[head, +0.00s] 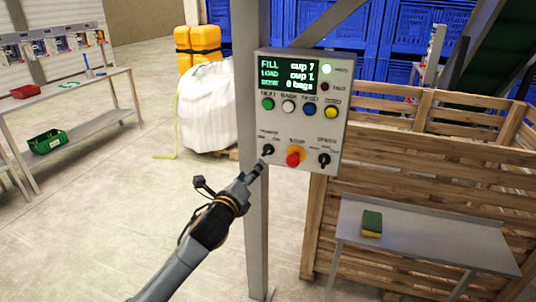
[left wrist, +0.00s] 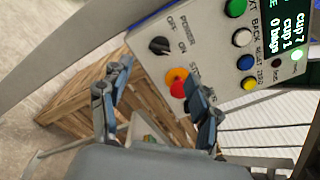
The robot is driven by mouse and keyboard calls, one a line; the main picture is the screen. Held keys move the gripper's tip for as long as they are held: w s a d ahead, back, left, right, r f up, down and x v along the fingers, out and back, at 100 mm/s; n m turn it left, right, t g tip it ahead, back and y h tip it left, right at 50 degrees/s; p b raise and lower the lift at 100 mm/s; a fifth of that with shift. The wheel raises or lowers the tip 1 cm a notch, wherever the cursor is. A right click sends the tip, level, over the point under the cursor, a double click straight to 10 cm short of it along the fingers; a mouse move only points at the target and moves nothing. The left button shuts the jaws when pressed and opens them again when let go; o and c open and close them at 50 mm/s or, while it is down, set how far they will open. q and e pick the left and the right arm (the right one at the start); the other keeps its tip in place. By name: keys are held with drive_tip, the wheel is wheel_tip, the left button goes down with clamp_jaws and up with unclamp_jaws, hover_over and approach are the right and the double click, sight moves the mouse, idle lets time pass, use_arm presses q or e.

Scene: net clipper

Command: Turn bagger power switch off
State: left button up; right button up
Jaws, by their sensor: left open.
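The grey control box (head: 331,120) hangs on a post. Its black power switch (head: 268,150) is at the lower left, under OFF and ON labels; it also shows in the left wrist view (left wrist: 159,46). I cannot tell for sure which label the knob points at. My left gripper (head: 253,174) is just below and left of the switch in the head view, apart from it. In the left wrist view the gripper (left wrist: 163,90) has its fingers spread and empty, with the switch beyond the gap between them. My right gripper is not in view.
A red stop button (head: 292,160) on an orange base sits right of the switch, with a black speed knob (head: 324,160) further right. Colored buttons and a lit screen (head: 290,76) are above. A wooden crate (head: 445,147) and a small table (head: 415,232) with a sponge (head: 371,224) stand right.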

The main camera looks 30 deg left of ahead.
sight(265, 152)
use_arm(q)
drive_tip(key=x, duration=0.5)
drive_tip(key=p+x, duration=0.1)
drive_tip(key=x, duration=0.5)
drive_tip(key=shift+w+d, duration=0.1)
drive_tip(key=shift+d, duration=0.1)
drive_tip(key=shift+c, duration=0.2)
drive_tip(key=c, duration=1.1)
